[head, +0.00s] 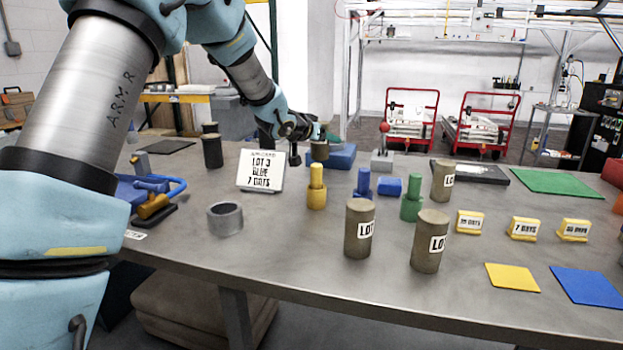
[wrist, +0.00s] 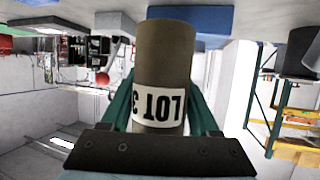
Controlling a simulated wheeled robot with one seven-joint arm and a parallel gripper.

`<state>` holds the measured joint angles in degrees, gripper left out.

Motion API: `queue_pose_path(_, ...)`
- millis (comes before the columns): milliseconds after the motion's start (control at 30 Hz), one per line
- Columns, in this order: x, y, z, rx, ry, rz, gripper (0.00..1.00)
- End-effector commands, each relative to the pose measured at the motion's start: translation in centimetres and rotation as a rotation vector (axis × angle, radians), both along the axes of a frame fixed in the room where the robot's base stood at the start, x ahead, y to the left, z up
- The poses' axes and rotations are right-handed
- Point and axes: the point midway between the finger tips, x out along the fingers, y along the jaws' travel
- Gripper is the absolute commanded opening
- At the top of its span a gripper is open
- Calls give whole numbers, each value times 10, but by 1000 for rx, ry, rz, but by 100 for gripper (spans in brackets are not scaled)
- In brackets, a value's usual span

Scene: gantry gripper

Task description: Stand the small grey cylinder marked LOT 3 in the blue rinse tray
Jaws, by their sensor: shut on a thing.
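My gripper (head: 308,144) is shut on a small grey-brown cylinder (head: 320,151) at the far side of the table. In the wrist view the cylinder (wrist: 164,55) stands between the two teal fingers (wrist: 160,95), with its white LOT 3 label facing the camera upside down. The cylinder looks upright in the head view. The blue rinse tray (head: 343,158) lies directly behind and around it in the picture; blue also shows at the cylinder's lower end in the wrist view (wrist: 212,20). I cannot tell whether the cylinder touches the tray.
A card (head: 260,170) reads LOT 3, BLUE, 7 DAYS. Larger LOT cylinders (head: 359,229) stand at front centre. Yellow (head: 317,187), blue (head: 363,183) and green (head: 411,199) pegged pieces stand near the tray. A grey block (head: 382,161) sits to its right, a grey ring (head: 225,219) at front left.

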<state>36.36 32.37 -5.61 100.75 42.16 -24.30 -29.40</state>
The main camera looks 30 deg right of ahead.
Motion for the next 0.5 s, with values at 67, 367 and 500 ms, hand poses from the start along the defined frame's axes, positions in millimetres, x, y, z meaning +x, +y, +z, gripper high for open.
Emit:
queue_pose_path(67,-1,-1,-15,0,1,-2,0)
queue_pose_path(367,0,-1,-43,-1,0,-2,0)
queue_pose_path(500,0,-1,-61,1,2,-1,0)
